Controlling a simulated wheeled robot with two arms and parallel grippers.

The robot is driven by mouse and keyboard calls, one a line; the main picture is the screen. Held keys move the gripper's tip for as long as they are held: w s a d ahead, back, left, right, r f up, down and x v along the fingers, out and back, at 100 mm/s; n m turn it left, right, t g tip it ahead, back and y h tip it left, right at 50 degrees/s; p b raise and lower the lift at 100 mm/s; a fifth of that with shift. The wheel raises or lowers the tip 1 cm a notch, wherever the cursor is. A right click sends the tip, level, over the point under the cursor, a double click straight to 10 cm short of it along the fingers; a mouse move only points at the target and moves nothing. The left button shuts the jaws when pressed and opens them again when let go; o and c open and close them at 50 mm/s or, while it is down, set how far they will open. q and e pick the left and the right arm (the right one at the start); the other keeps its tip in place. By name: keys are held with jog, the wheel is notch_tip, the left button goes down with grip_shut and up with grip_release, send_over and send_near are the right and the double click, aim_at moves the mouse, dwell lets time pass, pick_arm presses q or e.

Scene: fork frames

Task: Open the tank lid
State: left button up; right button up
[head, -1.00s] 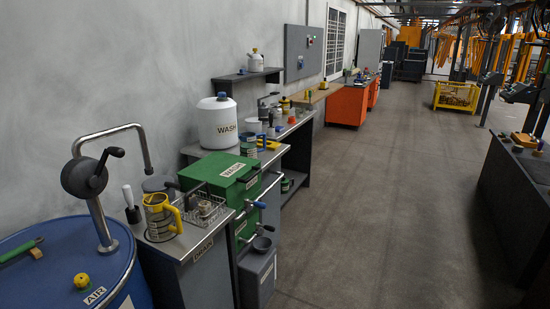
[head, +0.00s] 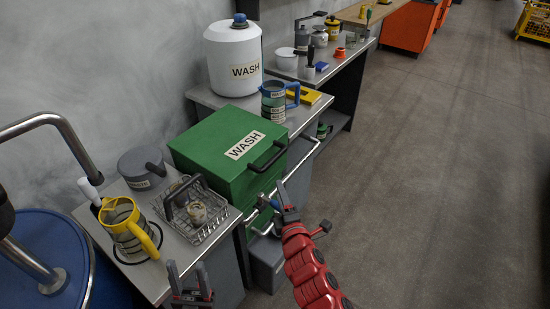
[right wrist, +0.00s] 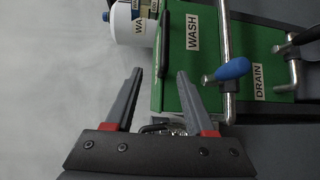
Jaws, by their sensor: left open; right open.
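The green tank (head: 205,155) stands on the bench with its flat green lid (head: 215,127) down. The lid bears a WASH label and a black bar handle (head: 267,158) at its front side. The lid also shows in the right wrist view (right wrist: 205,65), ahead of the jaws. My right gripper (head: 286,203), on the red arm, is open and empty just below and right of the handle, apparently apart from it. Its open jaws show in the right wrist view (right wrist: 160,76). My left gripper (head: 187,274) is open and empty at the bottom, in front of the bench.
A wire basket (head: 212,228) with a black handle and a yellow jug (head: 122,222) stand left of the tank. A white WASH container (head: 232,50) and blue-handled jug (head: 272,100) stand behind. A blue-gripped lever (right wrist: 230,70) sticks out at the tank's front. The floor at right is free.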

aim_at(275, 161)
jog(key=shift+h, duration=0.8)
jog(key=shift+w+a+f+p, duration=0.2)
jog(key=shift+w+a+f, duration=0.15)
jog(key=shift+w, duration=2.5)
jog(key=shift+w+a+f+p, duration=0.25)
jog(key=shift+w+f, duration=0.2)
jog(key=shift+w, duration=2.4)
jog(key=shift+w+a+f+p, duration=0.25)
jog(key=shift+w+f, duration=0.15)
jog(key=shift+w, duration=2.45)
grip_shut()
